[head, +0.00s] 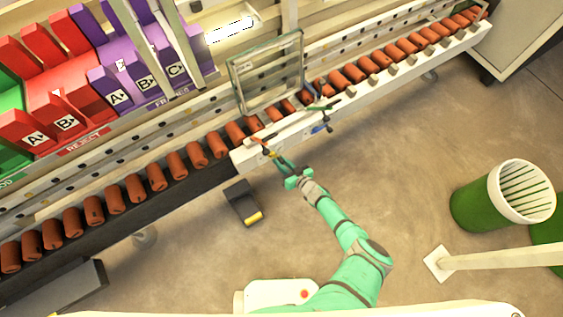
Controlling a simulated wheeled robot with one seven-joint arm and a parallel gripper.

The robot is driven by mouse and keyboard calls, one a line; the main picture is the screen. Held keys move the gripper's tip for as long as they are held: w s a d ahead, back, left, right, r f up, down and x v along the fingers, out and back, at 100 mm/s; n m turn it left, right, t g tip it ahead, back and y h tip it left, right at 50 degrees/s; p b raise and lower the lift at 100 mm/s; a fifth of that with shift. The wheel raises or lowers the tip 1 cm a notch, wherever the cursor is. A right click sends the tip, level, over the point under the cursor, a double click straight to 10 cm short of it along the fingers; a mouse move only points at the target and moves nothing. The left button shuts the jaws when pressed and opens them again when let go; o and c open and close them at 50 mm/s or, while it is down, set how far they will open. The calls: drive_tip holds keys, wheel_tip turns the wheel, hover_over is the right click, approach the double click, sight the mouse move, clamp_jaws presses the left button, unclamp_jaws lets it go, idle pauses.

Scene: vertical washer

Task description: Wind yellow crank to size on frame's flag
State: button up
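A clear panel in a pale greenish frame (268,72) stands upright over the roller line. Small coloured parts sit on the white rail in front of it: an orange-red one (265,143) near the rail's left end, and a blue-ended one (328,128) to the right. I cannot tell which part is the yellow crank, and no size on a flag is readable. My gripper (277,159) reaches the rail's front face, close below the orange-red part. Contact and finger opening are too small to tell.
Brown rollers (157,178) run along the whole line. Red bins (67,100) and purple bins (144,72) stand behind it at left. A dark pedal with a yellow edge (243,203) lies on the floor. A green bin (480,206) stands at right. Floor between is clear.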

drive_tip(key=o, duration=0.4)
drive_tip(key=shift+w+a+r, duration=0.1)
drive_tip(key=shift+a+r, duration=0.1)
drive_tip(key=shift+d+f, duration=0.1)
drive_tip(key=shift+s+d, duration=0.3)
drive_tip(key=shift+d, duration=0.1)
drive_tip(key=v, duration=1)
drive_tip(key=shift+a, duration=0.2)
